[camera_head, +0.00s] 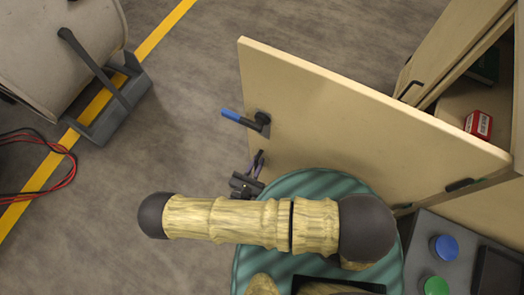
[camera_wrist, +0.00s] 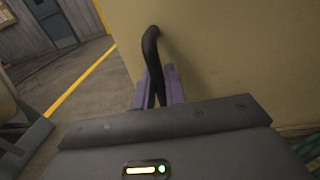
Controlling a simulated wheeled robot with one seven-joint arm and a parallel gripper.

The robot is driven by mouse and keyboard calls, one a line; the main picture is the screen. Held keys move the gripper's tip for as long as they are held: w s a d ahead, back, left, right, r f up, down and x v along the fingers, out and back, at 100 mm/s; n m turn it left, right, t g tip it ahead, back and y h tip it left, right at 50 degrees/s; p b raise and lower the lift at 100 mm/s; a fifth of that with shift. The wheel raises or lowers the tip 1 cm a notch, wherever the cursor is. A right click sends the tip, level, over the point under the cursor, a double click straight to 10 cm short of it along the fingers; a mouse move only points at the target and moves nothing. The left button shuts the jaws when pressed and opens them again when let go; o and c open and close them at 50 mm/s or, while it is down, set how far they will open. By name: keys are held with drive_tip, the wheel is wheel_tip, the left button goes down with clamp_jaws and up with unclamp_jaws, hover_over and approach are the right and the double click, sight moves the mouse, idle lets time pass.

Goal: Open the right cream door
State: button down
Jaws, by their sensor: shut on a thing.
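The cream door (camera_head: 360,115) stands swung out from a cream cabinet, its broad face crossing the middle of the head view. A blue-tipped dark lever (camera_head: 243,120) sticks out near its free end. My gripper (camera_head: 254,168) is at the door's face, just below that lever. In the wrist view, the purple fingers (camera_wrist: 159,88) are shut on a curved black handle (camera_wrist: 151,45), whose top bends into the cream panel. The handle's lower part is hidden behind the gripper body. My arm covers the area below the door in the head view.
The cabinet (camera_head: 470,45) is open at right, with a red box (camera_head: 479,124) inside. A grey panel with a blue button (camera_head: 444,248) and a green button (camera_head: 435,286) is at lower right. A large roll (camera_head: 65,45) on a grey stand is at left. Floor between is clear.

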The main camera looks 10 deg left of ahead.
drive_tip(key=shift+s+a+f, duration=0.1)
drive_tip(key=shift+s+a, duration=0.05)
drive_tip(key=shift+s, duration=0.3)
drive_tip(key=c, duration=1.6)
unclamp_jaws()
drive_tip(key=shift+o, duration=0.2)
drive_tip(key=v, duration=1.2)
drive_tip(key=shift+p, duration=0.45)
drive_tip(key=shift+w, duration=0.1)
